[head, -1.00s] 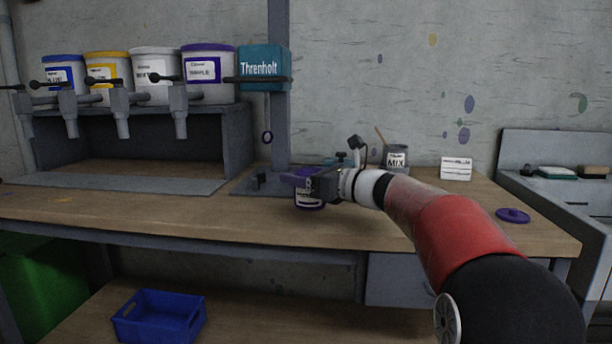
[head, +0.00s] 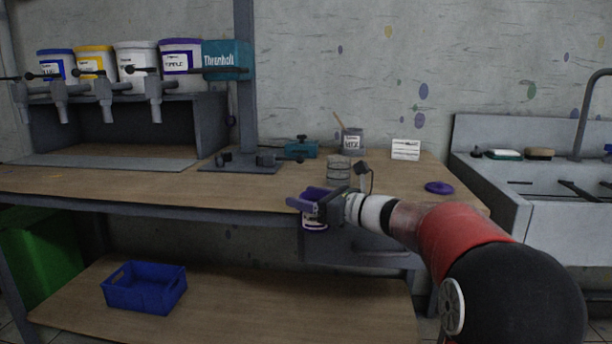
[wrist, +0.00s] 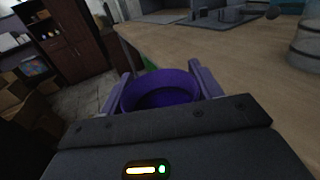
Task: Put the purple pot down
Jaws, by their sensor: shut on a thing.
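The purple pot (head: 314,222) has a white label and is held upright by my gripper (head: 305,204) at the front edge of the workbench. My gripper is shut on it. In the wrist view the open top of the purple pot (wrist: 160,92) sits between the two purple fingers of my gripper (wrist: 160,84), and its inside is dark purple. The pot hangs in front of the bench edge in the head view; whether any part of it is over the top cannot be told.
The workbench top (head: 240,190) has clear wood left of the pot. A ribbed grey cylinder (head: 339,170) stands behind the gripper. A purple lid (head: 439,187) lies to the right. A grey MIX pot (head: 353,141), a white card (head: 405,149) and a teal device (head: 303,148) are at the back.

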